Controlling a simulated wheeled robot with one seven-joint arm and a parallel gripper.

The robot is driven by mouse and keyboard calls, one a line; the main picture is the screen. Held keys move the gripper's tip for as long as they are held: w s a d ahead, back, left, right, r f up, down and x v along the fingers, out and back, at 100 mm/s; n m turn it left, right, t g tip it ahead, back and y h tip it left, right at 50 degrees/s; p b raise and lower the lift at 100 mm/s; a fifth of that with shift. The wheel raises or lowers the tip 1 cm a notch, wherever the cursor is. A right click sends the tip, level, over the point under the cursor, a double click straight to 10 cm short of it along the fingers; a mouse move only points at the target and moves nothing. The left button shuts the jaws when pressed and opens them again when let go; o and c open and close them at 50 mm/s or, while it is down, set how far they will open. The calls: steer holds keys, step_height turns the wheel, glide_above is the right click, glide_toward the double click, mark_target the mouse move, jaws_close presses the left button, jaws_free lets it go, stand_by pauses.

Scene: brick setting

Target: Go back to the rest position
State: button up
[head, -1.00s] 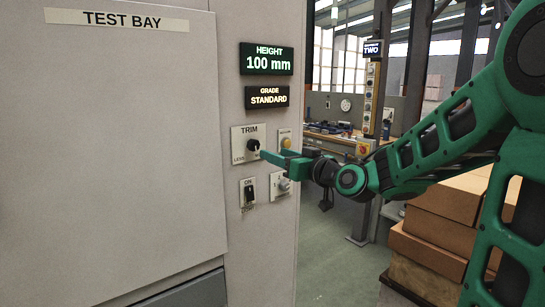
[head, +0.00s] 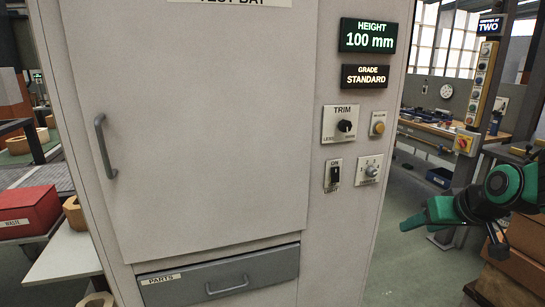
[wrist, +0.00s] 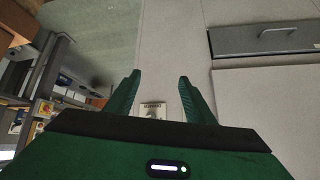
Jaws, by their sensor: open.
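My gripper (head: 424,217) is at the right in the head view, in free space to the right of the test bay cabinet and apart from its controls. In the wrist view my gripper (wrist: 158,88) has its two green fingers spread, with nothing held between them. The cabinet carries a black trim knob (head: 345,126), an on/off switch (head: 334,175), a second knob (head: 372,171) and a yellow button (head: 379,128). Its displays read height 100 mm (head: 369,36) and grade standard (head: 364,75).
The cabinet has a closed door (head: 190,120) with a handle and a shut grey parts drawer (head: 218,277). A red waste bin (head: 28,212) stands at the left. Stacked boxes (head: 515,265) and a control post (head: 478,85) are at the right. Open floor lies beside the cabinet.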

steer(key=s+d+f+m+g, duration=0.1)
steer(key=s+m+g, duration=0.1)
steer(key=s, duration=0.6)
steer(key=s+d+f+m+g, duration=0.2)
steer(key=s+g, duration=0.1)
steer(key=s, duration=0.6)
steer(key=s+d+f+m+g, duration=0.1)
steer(key=s+f+m+g, duration=0.1)
steer(key=s, duration=0.6)
steer(key=shift+s+d+f+g+h, duration=0.15)
steer(key=shift+d+f+g+h, duration=0.15)
steer(key=shift+g, duration=0.5)
steer(key=shift+w+f, duration=0.2)
steer(key=shift+w, duration=0.45)
